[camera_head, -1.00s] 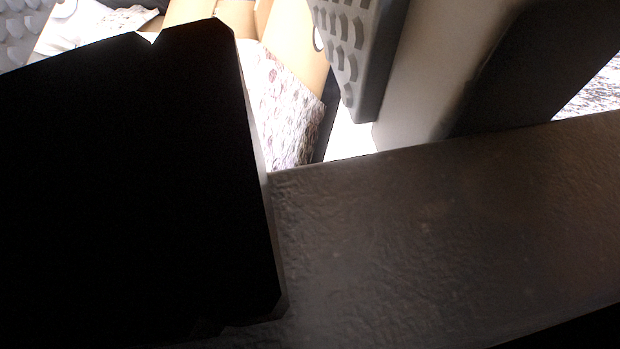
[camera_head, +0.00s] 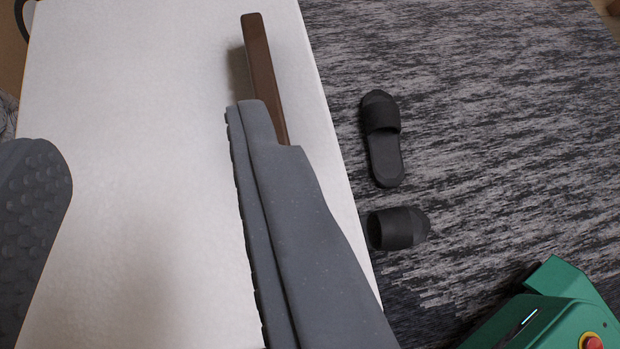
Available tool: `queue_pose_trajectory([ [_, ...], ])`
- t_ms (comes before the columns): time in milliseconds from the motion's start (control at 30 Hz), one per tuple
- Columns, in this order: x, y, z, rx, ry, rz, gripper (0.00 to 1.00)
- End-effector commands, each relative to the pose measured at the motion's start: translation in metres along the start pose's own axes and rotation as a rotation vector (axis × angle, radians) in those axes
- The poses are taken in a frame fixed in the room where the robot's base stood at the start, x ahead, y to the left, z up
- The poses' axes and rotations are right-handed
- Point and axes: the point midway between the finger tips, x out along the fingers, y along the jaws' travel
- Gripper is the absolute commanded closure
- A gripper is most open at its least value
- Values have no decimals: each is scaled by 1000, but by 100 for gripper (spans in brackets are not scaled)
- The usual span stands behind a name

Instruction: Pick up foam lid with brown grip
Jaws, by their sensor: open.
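The foam lid (camera_head: 130,60) is a large, pale, flat panel filling the left half of the view. Its brown grip (camera_head: 262,75) is a long dark bar near the panel's right side. My gripper (camera_head: 145,130) is open and empty, with its two grey fingers wide apart over the pale panel. The bumpy left finger is at the left edge. The right finger overlaps the near end of the brown grip and hides it, so the visible bar is not between the fingers. I cannot tell whether the finger touches the grip.
A grey-black patterned rug (camera_head: 500,120) lies to the right of the panel. Two black slippers lie on it, one upper (camera_head: 384,140) and one lower (camera_head: 397,229). My green base with a red button shows at the bottom right. Wooden floor shows at the upper corners.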

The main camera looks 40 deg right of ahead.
Motion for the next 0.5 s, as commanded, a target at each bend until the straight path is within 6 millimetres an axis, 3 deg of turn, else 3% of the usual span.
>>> queue_pose_trajectory([
  [33,2,11,20,-28,7,23,58],
  [200,2,32,42,-71,42,68,58],
  [367,14,39,46,-80,50,82,58],
  [500,40,41,44,-77,51,82,58],
])
